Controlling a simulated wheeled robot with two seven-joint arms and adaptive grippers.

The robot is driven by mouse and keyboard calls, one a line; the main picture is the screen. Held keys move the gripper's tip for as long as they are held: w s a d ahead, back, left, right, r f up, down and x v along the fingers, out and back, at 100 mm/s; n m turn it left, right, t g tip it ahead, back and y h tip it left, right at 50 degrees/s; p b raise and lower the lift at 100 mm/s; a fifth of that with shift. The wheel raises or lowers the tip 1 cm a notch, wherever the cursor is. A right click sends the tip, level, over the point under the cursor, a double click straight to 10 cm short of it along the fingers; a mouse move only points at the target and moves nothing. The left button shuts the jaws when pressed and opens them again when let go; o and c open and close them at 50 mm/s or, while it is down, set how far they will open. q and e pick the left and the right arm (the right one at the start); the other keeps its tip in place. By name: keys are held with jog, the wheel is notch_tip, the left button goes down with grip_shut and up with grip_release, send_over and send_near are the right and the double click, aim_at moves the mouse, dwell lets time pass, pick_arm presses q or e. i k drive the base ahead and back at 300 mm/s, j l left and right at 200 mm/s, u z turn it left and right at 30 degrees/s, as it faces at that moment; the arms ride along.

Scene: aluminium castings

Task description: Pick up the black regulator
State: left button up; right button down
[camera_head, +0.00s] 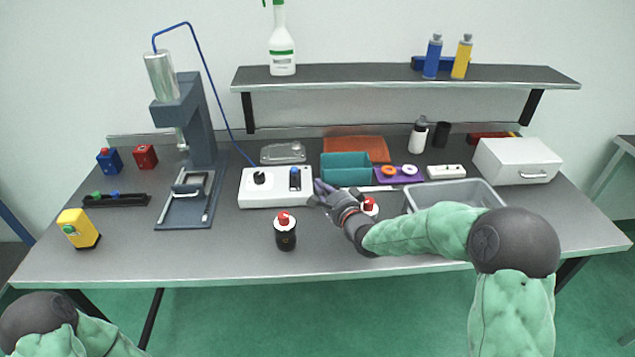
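A black cylinder with a red top (286,236) stands upright near the front edge of the table, left of my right gripper; it looks like the black regulator. A second red top (370,204) shows just behind my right wrist, its body mostly hidden by my arm. My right gripper (317,192) is above the table beside the right end of a white control box (275,199), behind and to the right of the black cylinder. Its fingers look spread, with nothing visible between them. My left gripper is out of view; only part of my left arm shows at the lower left.
A blue-grey press (201,130) stands at the left, its blue hose running near the control box. A teal bin (345,170), a grey tray (482,193) and a white case (517,160) stand at the back and right. The front left-centre table is clear.

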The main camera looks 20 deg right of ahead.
aim_at(286, 237)
jog(key=k+l, duration=0.1)
jog(key=k, duration=0.4)
jog(key=k+l, duration=0.15)
jog(key=k, duration=0.35)
